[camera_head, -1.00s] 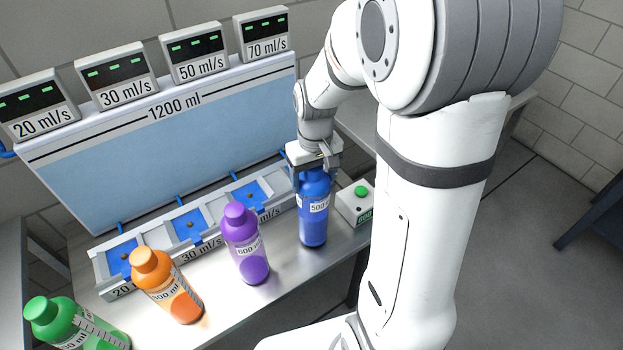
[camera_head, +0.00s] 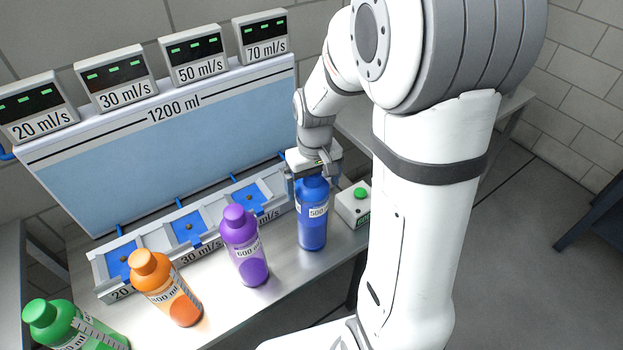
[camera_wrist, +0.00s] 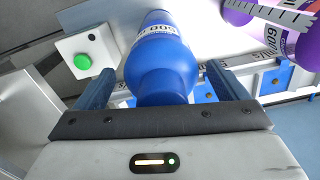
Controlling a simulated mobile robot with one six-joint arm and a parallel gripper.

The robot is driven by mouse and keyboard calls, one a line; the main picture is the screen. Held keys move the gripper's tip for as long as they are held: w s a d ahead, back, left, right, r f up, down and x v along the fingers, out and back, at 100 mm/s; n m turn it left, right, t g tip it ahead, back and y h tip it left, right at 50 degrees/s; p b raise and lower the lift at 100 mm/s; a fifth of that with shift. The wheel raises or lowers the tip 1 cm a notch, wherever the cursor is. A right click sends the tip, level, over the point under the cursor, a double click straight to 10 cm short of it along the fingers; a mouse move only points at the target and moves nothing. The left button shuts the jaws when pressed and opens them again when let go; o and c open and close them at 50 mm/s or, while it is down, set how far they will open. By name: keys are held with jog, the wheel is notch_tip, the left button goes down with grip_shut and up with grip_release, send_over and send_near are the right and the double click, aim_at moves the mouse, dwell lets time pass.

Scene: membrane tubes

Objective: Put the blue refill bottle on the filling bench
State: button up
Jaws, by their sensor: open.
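The blue refill bottle (camera_head: 312,228), labelled 500, stands upright on the metal filling bench (camera_head: 278,296), at the right of the row of bottles. My gripper (camera_head: 313,176) is above and around its top, with the jaws open. In the wrist view the blue bottle (camera_wrist: 160,62) lies between my two spread fingers (camera_wrist: 160,92), with a visible gap on each side. The bench carries the slotted filling rack (camera_head: 155,255) with blue pads along its back.
A purple bottle (camera_head: 245,250), an orange bottle (camera_head: 168,290) and a green bottle (camera_head: 75,325) stand to the left. A box with a green button (camera_head: 356,206) is close at the right. Behind the rack is the 1200 ml tank (camera_head: 160,150) with rate displays above it.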

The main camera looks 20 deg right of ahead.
notch_tip(320, 180, up, 11)
jog(key=shift+d+r, duration=0.1)
jog(key=shift+s+r, duration=0.15)
jog(key=shift+r, duration=0.4)
jog(key=s+m+t, duration=0.1)
jog(key=s+t, duration=0.2)
jog(key=s, duration=1.1)
jog(key=shift+a+f+m, duration=0.2)
jog(key=shift+a+m, duration=0.05)
jog(key=shift+m, duration=0.15)
